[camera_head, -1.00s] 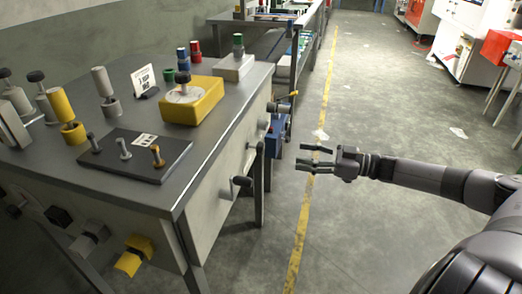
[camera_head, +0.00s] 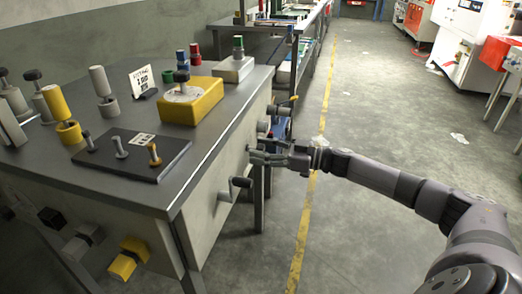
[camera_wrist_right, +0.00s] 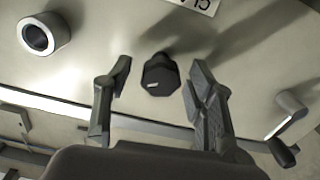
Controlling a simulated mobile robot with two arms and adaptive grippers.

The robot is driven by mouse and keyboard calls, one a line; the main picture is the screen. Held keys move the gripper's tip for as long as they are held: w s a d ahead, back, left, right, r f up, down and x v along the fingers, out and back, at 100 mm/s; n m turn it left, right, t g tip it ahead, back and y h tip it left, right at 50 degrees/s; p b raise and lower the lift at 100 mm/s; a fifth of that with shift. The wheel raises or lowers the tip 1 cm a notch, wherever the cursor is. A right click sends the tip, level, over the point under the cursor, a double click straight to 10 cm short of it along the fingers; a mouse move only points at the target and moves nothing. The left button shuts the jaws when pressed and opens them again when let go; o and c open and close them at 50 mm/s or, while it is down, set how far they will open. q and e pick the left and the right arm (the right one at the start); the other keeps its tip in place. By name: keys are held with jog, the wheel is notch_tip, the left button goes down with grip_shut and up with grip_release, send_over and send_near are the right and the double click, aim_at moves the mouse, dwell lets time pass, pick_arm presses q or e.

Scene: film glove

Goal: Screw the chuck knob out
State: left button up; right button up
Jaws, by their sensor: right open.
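A dark, faceted knob (camera_wrist_right: 160,76), which looks like the chuck knob, stands out from the pale side panel in the right wrist view. My right gripper (camera_wrist_right: 159,92) is open, with one finger on each side of the knob and a gap to both. The fingers do not appear to touch it. In the head view my right gripper (camera_head: 262,157) is close to the bench's side panel, above the crank handle. There the knob is largely hidden by the gripper. My left gripper is not in view.
A crank handle (camera_head: 234,187) sticks out of the panel nearby; it also shows in the wrist view (camera_wrist_right: 288,122). A grey round socket (camera_wrist_right: 43,34) is on the other side. The bench top (camera_head: 55,185) holds a yellow block (camera_head: 205,106) and several pegs.

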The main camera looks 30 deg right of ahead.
jog(key=shift+w+a, duration=0.15)
jog(key=shift+c, duration=0.5)
jog(key=c, duration=1.1)
